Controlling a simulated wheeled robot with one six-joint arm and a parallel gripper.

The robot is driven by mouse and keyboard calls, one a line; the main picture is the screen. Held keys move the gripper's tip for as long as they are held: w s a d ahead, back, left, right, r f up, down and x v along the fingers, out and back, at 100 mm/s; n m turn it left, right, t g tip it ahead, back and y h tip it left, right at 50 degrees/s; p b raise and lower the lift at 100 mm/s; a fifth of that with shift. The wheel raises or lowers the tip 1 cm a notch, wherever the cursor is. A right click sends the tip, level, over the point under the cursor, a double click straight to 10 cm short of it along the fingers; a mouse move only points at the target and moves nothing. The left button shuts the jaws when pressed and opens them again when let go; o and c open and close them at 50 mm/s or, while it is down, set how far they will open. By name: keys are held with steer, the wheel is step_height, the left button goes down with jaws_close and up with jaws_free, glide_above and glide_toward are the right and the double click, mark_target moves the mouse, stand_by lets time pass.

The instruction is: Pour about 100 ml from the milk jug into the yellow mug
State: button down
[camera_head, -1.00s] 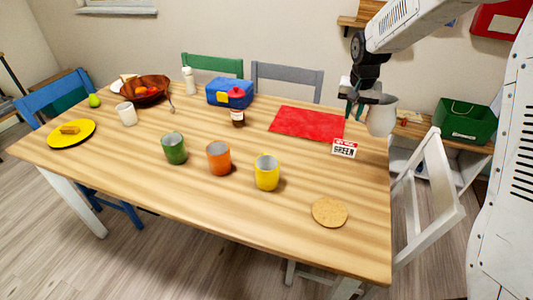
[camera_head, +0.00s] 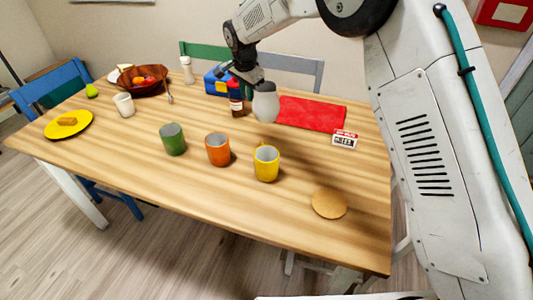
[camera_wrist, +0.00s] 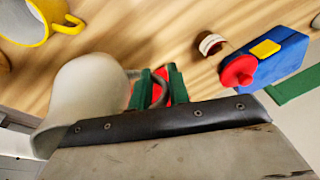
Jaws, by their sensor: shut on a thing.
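The milk jug (camera_head: 265,103) is a pale grey-white pitcher. My gripper (camera_head: 243,82) is shut on its handle and holds it above the table, behind the yellow mug (camera_head: 266,164). In the wrist view the jug (camera_wrist: 88,95) is at the left, and the green fingers of my gripper (camera_wrist: 157,90) close around its handle. The jug looks roughly upright in the head view. The yellow mug stands upright on the table, and part of it shows at the top left of the wrist view (camera_wrist: 38,20). The milk inside the jug is not visible.
An orange mug (camera_head: 218,149) and a green mug (camera_head: 173,139) stand left of the yellow mug. A brown jar (camera_head: 237,106) and a blue lunch box (camera_head: 214,84) are near my gripper. A red mat (camera_head: 312,113), a small sign (camera_head: 345,139) and a cork coaster (camera_head: 329,203) lie right.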

steer(key=s+a+m, duration=0.1)
steer(key=a, duration=0.7)
steer(key=shift+a+f, duration=0.25)
steer(key=shift+f, duration=0.15)
steer(key=shift+s, duration=0.2)
steer(key=shift+s+r+t+y, duration=0.1)
steer(key=shift+t+y, duration=0.2)
